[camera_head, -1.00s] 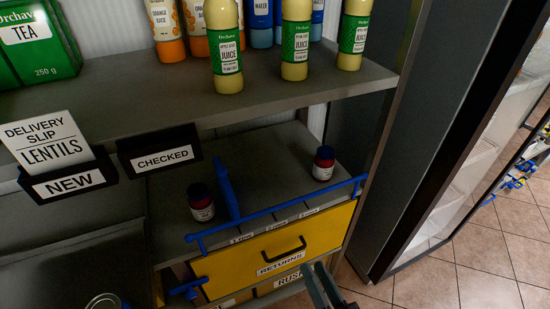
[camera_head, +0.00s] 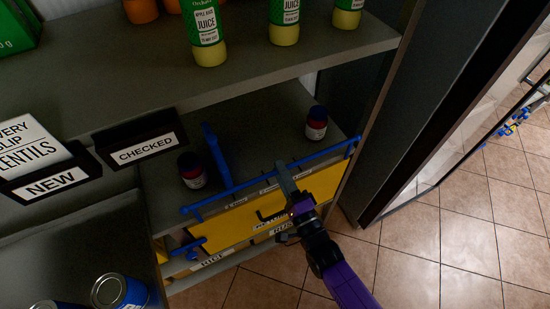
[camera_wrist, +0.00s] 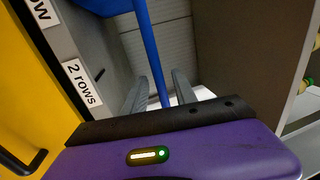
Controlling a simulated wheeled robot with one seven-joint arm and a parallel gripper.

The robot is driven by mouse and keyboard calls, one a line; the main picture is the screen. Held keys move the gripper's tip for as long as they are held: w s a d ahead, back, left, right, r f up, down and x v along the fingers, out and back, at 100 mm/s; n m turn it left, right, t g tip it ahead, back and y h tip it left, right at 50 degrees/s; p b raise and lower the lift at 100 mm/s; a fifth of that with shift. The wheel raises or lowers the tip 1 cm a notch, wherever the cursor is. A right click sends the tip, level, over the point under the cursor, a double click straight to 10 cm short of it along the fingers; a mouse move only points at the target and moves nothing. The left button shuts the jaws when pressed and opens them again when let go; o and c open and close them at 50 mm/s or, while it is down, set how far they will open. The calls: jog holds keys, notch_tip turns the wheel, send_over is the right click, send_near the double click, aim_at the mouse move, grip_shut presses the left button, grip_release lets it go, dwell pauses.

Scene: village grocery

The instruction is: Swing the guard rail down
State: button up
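The blue guard rail (camera_head: 325,153) runs along the front edge of the lower shelf, above the yellow drawer front. It looks raised, with a blue bracket at its left end. My gripper (camera_head: 283,168) is at the middle of the rail in the head view. In the wrist view the blue rail (camera_wrist: 149,50) passes between the two fingers of my gripper (camera_wrist: 162,90), with a gap showing on each side. The fingers are open and not closed on it. Contact with the rail is hard to tell.
Two dark jars, left (camera_head: 192,170) and right (camera_head: 317,123), stand on the shelf behind the rail, with a blue divider (camera_head: 215,152) between them. The yellow drawer (camera_head: 225,230) is below. Juice bottles (camera_head: 207,35) stand on the shelf above. Tiled floor lies open at right.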

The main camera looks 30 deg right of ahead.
jog(key=shift+w+r+p, duration=0.15)
jog(key=shift+w+r, duration=0.05)
jog(key=shift+w, duration=0.7)
jog(key=shift+w+r+p, duration=0.15)
jog(key=shift+w, duration=0.75)
grip_shut()
